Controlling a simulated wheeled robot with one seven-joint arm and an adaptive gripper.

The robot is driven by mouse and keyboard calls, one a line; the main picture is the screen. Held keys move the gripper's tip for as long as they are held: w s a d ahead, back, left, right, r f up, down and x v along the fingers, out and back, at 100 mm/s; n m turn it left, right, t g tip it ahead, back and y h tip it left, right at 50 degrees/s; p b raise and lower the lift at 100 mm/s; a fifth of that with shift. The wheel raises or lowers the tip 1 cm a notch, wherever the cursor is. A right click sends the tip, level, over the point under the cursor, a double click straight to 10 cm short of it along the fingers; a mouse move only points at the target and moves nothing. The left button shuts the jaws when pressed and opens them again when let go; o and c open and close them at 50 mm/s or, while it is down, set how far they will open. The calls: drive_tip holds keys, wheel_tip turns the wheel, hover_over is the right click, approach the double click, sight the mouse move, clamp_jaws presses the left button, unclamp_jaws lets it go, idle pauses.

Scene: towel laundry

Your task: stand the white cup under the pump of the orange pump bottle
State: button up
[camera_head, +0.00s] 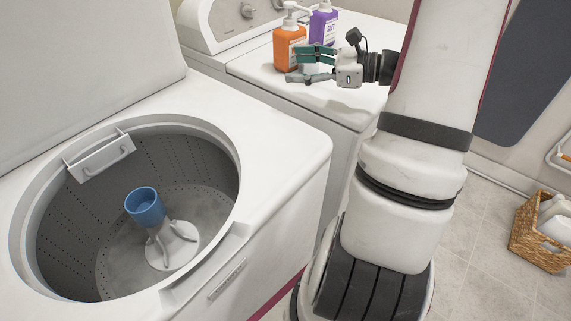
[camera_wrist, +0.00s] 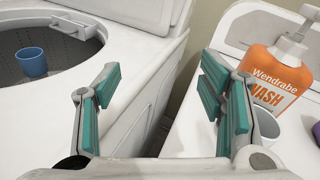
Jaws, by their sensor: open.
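The orange pump bottle (camera_head: 289,47) with a white pump stands on the white machine top at the back. In the wrist view the bottle (camera_wrist: 275,75) is at the right, and its pump (camera_wrist: 290,45) is partly cut off by the frame's edge. The white cup (camera_wrist: 266,127) shows in front of the bottle, partly hidden behind my right finger. In the head view a white patch between my fingers looks like the cup (camera_head: 311,68). My gripper (camera_head: 298,64) is open above the machine top; in the wrist view the space between its fingertips (camera_wrist: 160,86) is empty.
A purple bottle (camera_head: 322,24) stands beside the orange one. The open washer (camera_head: 275,150) at the left holds a blue cup (camera_head: 145,206) on its agitator. A gap separates the two machines. A wicker basket (camera_head: 535,247) sits on the floor at the right.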

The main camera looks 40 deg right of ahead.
drive_tip(key=s+a+r+n+g+y, duration=0.1)
drive_tip(key=s+a+n+g, duration=0.3)
drive_tip(key=a, duration=0.5)
drive_tip(key=s+a+r+n+g, duration=0.1)
drive_tip(key=a+n+g, duration=0.35)
drive_tip(key=a, duration=0.35)
drive_tip(key=s+a+r+n+g+y, duration=0.1)
drive_tip(key=s+a+r+n+g, duration=0.15)
drive_tip(key=a+n, duration=0.5)
drive_tip(key=s+a+f+n+g+h, duration=0.1)
drive_tip(key=s+a+f+n+h, duration=0.1)
drive_tip(key=s+n+h, duration=0.8)
drive_tip(key=shift+s+n, duration=1)
drive_tip(key=shift+s, duration=1.55)
